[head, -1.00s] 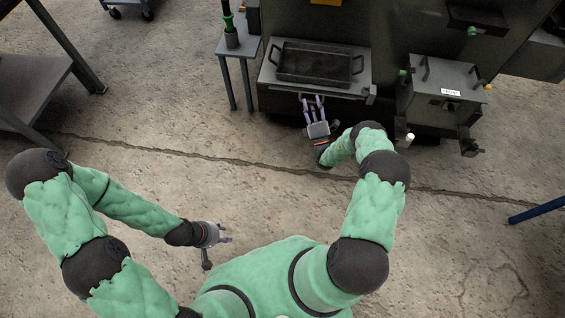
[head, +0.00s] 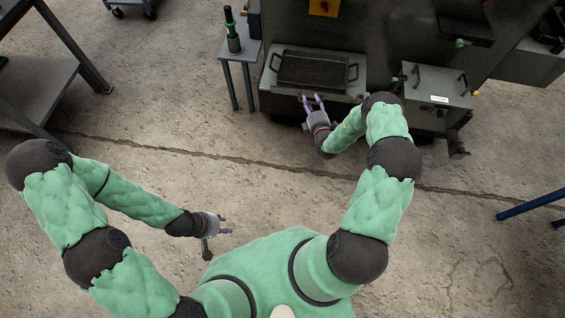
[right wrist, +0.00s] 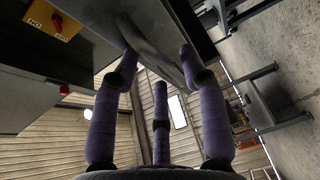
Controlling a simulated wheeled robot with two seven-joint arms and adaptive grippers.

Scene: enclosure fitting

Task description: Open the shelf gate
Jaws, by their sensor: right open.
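A grey shelf (head: 281,99) juts from the front of the dark machine. Its front edge is a plain grey plate; I cannot tell for sure which part is the gate. A dark tray (head: 312,72) with two side handles lies on the shelf. My right gripper (head: 313,101) is open and empty at the shelf's front edge, fingers toward the machine. In the right wrist view its purple fingers (right wrist: 158,70) are spread close to a grey plate (right wrist: 205,40); contact is unclear. My left gripper (head: 225,223) hangs over the bare floor, open and empty.
A grey lidded box (head: 438,83) with handles sits to the right. A workbench (head: 35,90) is at far left. The floor in front is clear.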

